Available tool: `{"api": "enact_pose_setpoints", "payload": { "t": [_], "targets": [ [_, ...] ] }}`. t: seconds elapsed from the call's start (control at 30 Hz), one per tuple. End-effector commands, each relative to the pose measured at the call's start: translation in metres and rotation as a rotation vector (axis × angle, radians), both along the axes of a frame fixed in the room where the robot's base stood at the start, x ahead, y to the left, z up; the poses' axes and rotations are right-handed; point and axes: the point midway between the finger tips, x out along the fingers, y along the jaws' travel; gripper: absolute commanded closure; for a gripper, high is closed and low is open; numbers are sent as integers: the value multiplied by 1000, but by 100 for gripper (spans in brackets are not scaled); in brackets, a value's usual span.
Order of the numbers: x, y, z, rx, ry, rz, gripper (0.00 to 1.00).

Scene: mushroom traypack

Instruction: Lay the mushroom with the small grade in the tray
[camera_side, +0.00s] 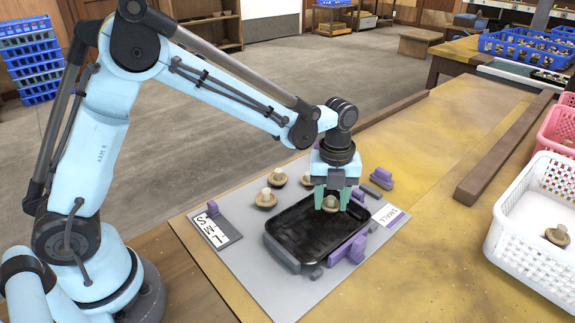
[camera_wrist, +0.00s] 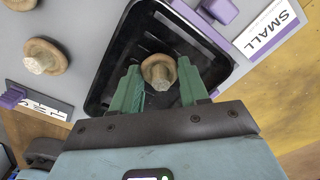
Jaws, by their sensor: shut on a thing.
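My gripper (camera_side: 332,198) points down over the far right part of the black tray (camera_side: 290,243). Its green fingers are shut on a brown mushroom with a pale stem (camera_side: 330,204), stem up. In the wrist view the held mushroom (camera_wrist: 160,71) sits between the fingertips, with the tray floor (camera_wrist: 118,48) behind it. I cannot tell whether it touches the tray floor. No other mushroom shows in the tray. A white card reading SMALL (camera_side: 391,217) lies beside the tray's right end; it also shows in the wrist view (camera_wrist: 268,26).
Several mushrooms (camera_side: 265,198) stand on the grey mat (camera_side: 256,283) behind the tray. A second card (camera_side: 216,231) lies at the mat's left. Purple and grey blocks (camera_side: 352,248) flank the tray. A white basket (camera_side: 521,250) holding a mushroom stands at the right.

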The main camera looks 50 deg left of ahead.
Motion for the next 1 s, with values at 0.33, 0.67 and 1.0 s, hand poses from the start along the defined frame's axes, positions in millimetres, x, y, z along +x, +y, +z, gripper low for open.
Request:
{"api": "enact_pose_setpoints", "payload": {
  "t": [0.33,0.67,1.0],
  "targets": [
    [0,0,-21,0,0,0,70],
    [0,0,-24,0,0,0,45],
    [0,0,-20,0,0,1,45]
  ]
}}
